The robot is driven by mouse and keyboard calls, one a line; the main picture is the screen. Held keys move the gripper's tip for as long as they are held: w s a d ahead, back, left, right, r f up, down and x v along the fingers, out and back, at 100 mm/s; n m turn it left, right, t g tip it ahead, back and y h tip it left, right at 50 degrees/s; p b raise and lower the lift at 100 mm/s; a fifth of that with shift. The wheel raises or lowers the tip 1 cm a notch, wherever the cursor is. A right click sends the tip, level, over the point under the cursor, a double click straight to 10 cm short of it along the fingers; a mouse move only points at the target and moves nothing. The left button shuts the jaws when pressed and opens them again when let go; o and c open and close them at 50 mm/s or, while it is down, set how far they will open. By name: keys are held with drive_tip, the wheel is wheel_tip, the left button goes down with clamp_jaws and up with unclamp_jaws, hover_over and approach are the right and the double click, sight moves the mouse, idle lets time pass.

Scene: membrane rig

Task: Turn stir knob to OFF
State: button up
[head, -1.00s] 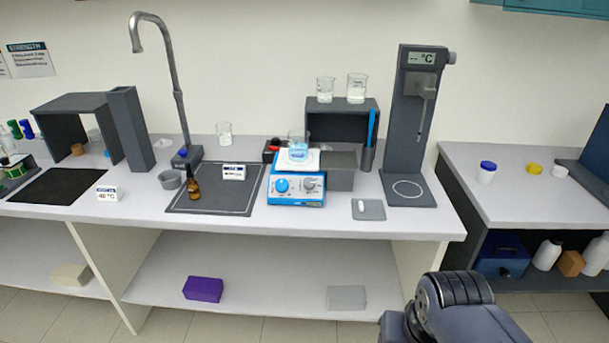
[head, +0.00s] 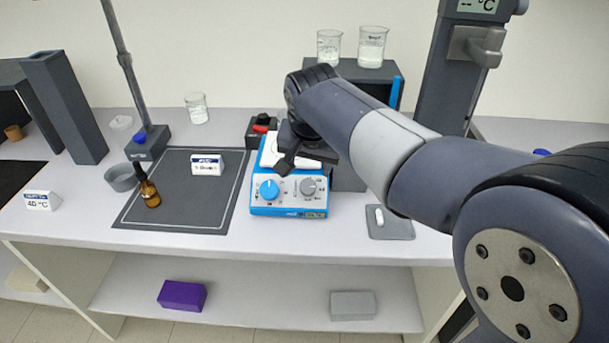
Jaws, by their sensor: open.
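The blue-and-white stirrer hotplate (head: 263,211) stands on the bench. Its front has a blue knob (head: 268,188) on the left and a grey knob (head: 309,187) on the right. Their labels are too small to read, so I cannot tell which is the stir knob or where either points. My gripper (head: 286,167) is over the hotplate's white top, just behind and above the knobs, and apart from both. It is open; its fingers show only partly. The beaker on the hotplate is hidden behind my gripper and arm.
A brown dropper bottle (head: 148,187) and a small white sign (head: 207,164) stand on the dark mat (head: 180,212) at left. A black box with a red button (head: 262,126) is behind the hotplate. A grey pad (head: 390,232) lies at right. The bench front is clear.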

sight(308, 186)
drive_tip(key=x, duration=1)
drive_tip(key=shift+f, duration=0.15)
drive_tip(key=c, duration=1)
